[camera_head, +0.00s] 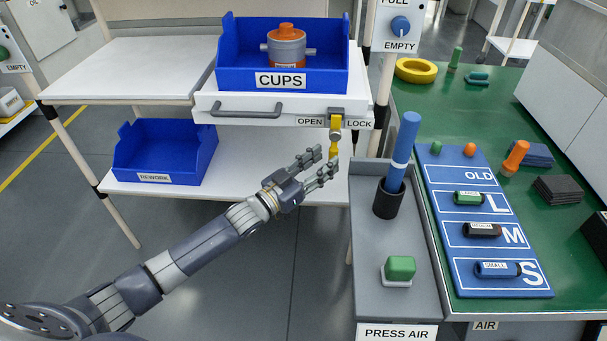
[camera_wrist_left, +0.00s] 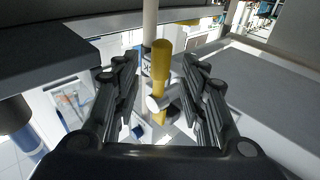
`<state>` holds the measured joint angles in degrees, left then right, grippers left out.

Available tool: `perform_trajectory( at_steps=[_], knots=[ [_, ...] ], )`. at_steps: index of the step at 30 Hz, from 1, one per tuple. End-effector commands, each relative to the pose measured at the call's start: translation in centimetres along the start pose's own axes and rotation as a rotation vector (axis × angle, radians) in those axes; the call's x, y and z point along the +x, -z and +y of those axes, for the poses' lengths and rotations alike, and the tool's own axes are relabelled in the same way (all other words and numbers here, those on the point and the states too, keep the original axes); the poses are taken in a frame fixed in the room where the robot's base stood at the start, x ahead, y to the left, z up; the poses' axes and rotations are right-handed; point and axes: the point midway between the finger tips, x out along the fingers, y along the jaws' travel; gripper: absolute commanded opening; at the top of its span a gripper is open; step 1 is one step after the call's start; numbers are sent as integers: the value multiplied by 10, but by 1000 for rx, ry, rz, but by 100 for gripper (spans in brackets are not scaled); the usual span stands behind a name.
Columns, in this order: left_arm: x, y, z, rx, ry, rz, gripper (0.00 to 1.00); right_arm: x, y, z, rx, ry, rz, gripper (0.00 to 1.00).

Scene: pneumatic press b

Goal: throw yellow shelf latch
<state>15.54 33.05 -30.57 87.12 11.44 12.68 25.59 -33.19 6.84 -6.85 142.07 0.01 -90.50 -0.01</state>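The yellow shelf latch (camera_head: 335,126) is on the front edge of the white shelf (camera_head: 225,107), between the OPEN label (camera_head: 310,121) and the LOCK label (camera_head: 359,124). Its handle hangs about straight down from a grey mount. My left gripper (camera_head: 325,161) is open and empty just below and in front of the latch. In the left wrist view the yellow handle (camera_wrist_left: 161,68) and a silvery round pivot show between the two spread fingers, with a gap on each side. I cannot tell how far in depth the handle is from the fingertips. My right gripper is not in view.
A blue CUPS bin (camera_head: 229,78) with a grey and orange part stands on the shelf. A grey drawer handle (camera_head: 262,112) is left of the latch. A blue REWORK bin (camera_head: 160,155) sits below. A dark holder with a blue rod (camera_head: 405,140) stands close to the right.

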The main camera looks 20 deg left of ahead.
Motion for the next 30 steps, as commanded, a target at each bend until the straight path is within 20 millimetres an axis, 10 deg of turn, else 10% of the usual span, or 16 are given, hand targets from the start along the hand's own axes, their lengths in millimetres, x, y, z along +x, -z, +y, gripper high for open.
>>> perform_trajectory(
  at_steps=[12, 30],
  knots=[
    [-68, 0, 0, 1, -1, 0, 39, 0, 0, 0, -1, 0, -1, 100],
    [-74, 1, 0, 1, 0, 1, 39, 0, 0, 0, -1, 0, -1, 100]
  ],
)
